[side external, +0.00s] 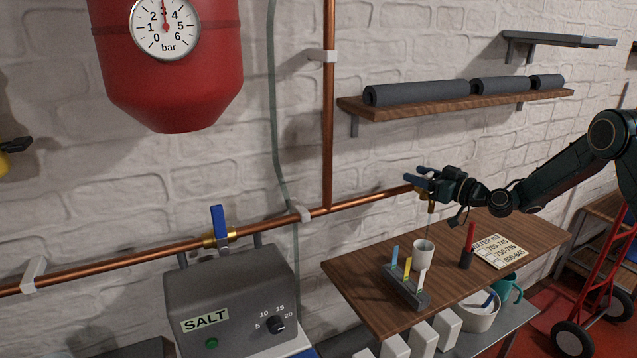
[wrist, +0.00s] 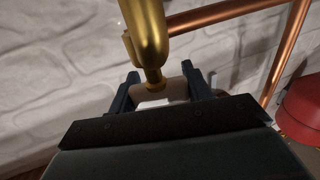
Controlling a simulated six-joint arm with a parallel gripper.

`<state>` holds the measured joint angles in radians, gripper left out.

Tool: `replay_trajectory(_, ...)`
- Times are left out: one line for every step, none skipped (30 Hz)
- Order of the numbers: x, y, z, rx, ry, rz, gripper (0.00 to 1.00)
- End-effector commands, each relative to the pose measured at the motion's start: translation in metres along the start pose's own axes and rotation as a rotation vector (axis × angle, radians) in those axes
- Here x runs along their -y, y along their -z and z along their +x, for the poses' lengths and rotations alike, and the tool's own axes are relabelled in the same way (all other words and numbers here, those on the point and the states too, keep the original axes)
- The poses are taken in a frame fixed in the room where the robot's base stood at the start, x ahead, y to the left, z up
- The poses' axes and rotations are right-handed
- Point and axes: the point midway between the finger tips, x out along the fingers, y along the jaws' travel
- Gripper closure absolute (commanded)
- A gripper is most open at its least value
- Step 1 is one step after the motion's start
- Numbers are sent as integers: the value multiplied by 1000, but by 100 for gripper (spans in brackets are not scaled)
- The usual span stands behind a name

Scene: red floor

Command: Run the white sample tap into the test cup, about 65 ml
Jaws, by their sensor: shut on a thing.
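The brass sample tap (side external: 430,207) hangs at the right end of the copper pipe. In the wrist view its brass body (wrist: 147,35) rises above a white handle (wrist: 174,90). My gripper (side external: 412,177) is at the tap, and its two dark blue fingers (wrist: 160,78) are shut on the white handle, one on each side. The white test cup (side external: 424,254) stands upright on the wooden table under the tap. A faint thin line shows between spout and cup; I cannot tell whether it is water. The level inside the cup is not readable.
A dark rack (side external: 408,291) with coloured strips stands just in front of the cup. A red marker in a dark holder (side external: 467,255) and a water kit card (side external: 499,252) lie to the right. A grey salt unit (side external: 233,300) is at left. A shelf (side external: 450,103) hangs above.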

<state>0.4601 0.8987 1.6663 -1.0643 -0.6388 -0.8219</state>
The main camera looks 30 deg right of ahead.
Motion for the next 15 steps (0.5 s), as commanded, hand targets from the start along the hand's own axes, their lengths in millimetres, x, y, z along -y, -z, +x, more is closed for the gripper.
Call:
replay_trajectory(-1,0,0,-1,18,1,74)
replay_trajectory(-1,0,0,0,30,1,74)
replay_trajectory(-1,0,0,-2,46,2,74)
replay_trajectory(0,0,0,-1,58,1,74)
replay_trajectory(0,0,0,-2,68,1,74)
replay_trajectory(1,0,0,-2,82,1,74)
replay_trajectory(1,0,0,-3,89,0,74)
replay_trajectory(1,0,0,-3,94,0,74)
replay_trajectory(2,0,0,-2,99,-1,74)
replay_trajectory(2,0,0,-2,101,-1,74)
replay_trajectory(2,0,0,-2,102,-1,74)
replay_trajectory(2,0,0,-2,102,-1,74)
replay_trajectory(2,0,0,-2,102,-1,74)
replay_trajectory(2,0,0,-2,102,-1,74)
replay_trajectory(2,0,0,-2,102,-1,74)
